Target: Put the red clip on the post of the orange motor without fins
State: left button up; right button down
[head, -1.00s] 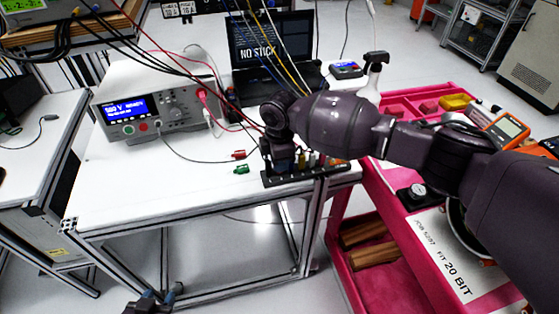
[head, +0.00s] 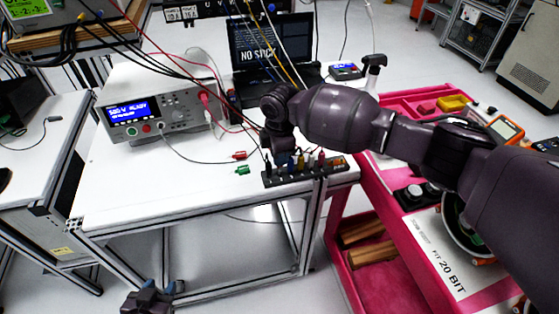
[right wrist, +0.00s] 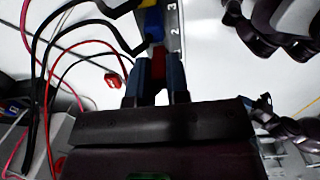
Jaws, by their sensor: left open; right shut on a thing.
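My right gripper (right wrist: 160,84) is shut on a dark red piece (right wrist: 158,67), of which a little shows between the fingers; I cannot tell whether it is a clip. In the head view my right gripper (head: 283,153) is at the left part of a black rack (head: 271,181) with several coloured pieces, and what it holds is hidden. My left gripper (head: 148,300) is open, low at the bottom edge. I cannot make out an orange motor or its post.
A power supply (head: 160,108) with cables and a laptop (head: 272,48) stand behind. A pink cart (head: 372,262) with parts is at the right. The table front (head: 150,192) is clear.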

jog(key=shift+r+p, duration=0.45)
jog(key=shift+r, duration=0.65)
jog(key=shift+d, duration=0.1)
